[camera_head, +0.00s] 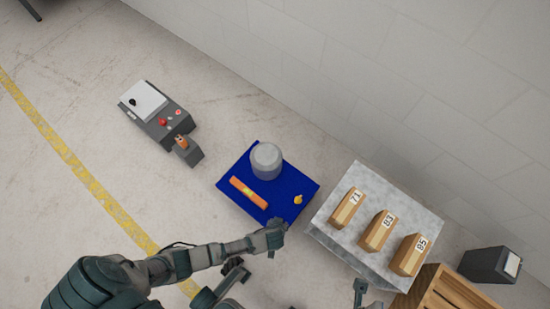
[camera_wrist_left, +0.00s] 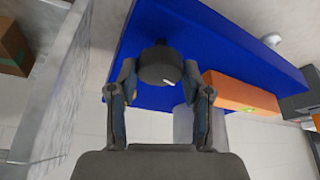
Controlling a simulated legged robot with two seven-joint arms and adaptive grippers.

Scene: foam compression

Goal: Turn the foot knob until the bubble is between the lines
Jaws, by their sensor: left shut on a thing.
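The dark round foot knob (camera_wrist_left: 160,66) with a white mark sits at the edge of the blue plate (camera_wrist_left: 215,45) in the left wrist view. My left gripper (camera_wrist_left: 160,78) is shut on it, a finger at each side. In the head view my left gripper (camera_head: 275,232) is at the near edge of the blue plate (camera_head: 228,184) and hides the knob. The orange level (camera_head: 249,192) lies on the plate with a small yellow-green vial; its bubble is too small to read. A dark part at the bottom edge may be my right gripper (camera_head: 361,288); its jaws are unclear.
A grey cylinder (camera_head: 266,161) and a small yellow piece (camera_head: 298,199) are on the plate. A control box (camera_head: 165,122) is at the left. A wooden crate (camera_head: 440,292) is at lower right.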

